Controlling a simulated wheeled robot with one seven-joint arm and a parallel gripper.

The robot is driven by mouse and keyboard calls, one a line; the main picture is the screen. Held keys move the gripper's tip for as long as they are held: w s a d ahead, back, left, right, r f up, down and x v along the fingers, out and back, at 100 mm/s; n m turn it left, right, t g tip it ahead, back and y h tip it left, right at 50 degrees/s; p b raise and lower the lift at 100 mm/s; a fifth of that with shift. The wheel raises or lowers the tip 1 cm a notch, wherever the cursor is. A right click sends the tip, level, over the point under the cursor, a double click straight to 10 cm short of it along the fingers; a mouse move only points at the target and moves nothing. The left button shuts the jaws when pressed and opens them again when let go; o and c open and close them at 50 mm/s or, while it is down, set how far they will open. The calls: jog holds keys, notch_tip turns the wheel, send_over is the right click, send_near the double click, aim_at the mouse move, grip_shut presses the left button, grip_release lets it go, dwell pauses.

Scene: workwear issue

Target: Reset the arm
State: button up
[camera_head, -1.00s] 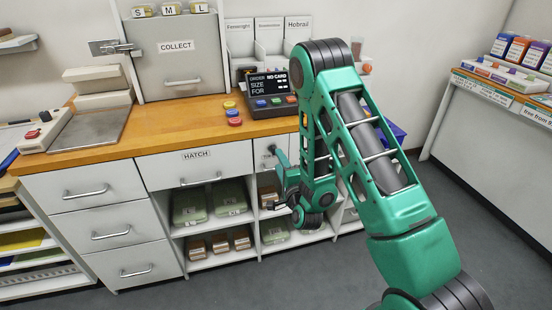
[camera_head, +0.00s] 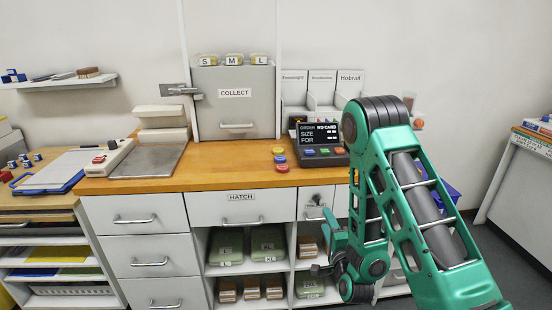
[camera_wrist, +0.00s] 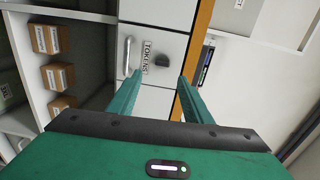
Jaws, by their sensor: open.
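My green arm is folded in front of the right part of the counter in the head view. My gripper (camera_head: 322,258) hangs low in front of the shelves, below the counter top. In the wrist view my gripper (camera_wrist: 158,92) has its two green fingers spread apart with nothing between them. Beyond the fingertips is the small tokens drawer (camera_wrist: 165,38), with a handle, a label and a dark knob. In the head view this drawer (camera_head: 312,199) is partly hidden by my arm.
The wooden counter (camera_head: 225,172) carries a card terminal (camera_head: 322,143) and coloured buttons (camera_head: 280,160). The collect hatch (camera_head: 235,108) stands shut behind it. The shelves below hold green packs (camera_head: 268,243) and brown boxes (camera_head: 251,289). Another counter (camera_head: 515,180) stands at the right.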

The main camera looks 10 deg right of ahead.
jog(key=s+d+r+n+g+h, duration=0.1)
jog(key=s+d+r+n+g, duration=0.35)
jog(key=d, duration=0.25)
jog(key=s+d+r+n+g, duration=0.3)
jog(key=s+d+n+g, duration=0.2)
jog(key=s+d, duration=0.15)
jog(key=s+d+r+g, duration=0.1)
jog(key=s+r+g, duration=0.1)
jog(key=s, duration=0.7)
jog(key=s+d+r+n+g, duration=0.1)
jog(key=s+r+g, duration=0.2)
jog(key=s, duration=0.7)
jog(key=s+d+r+g, duration=0.1)
jog(key=s+r+g, duration=0.2)
jog(key=s, duration=0.7)
jog(key=shift+d+r+n+y, duration=0.2)
jog(key=shift+r+n+y, duration=0.05)
jog(key=shift+n+y, duration=0.15)
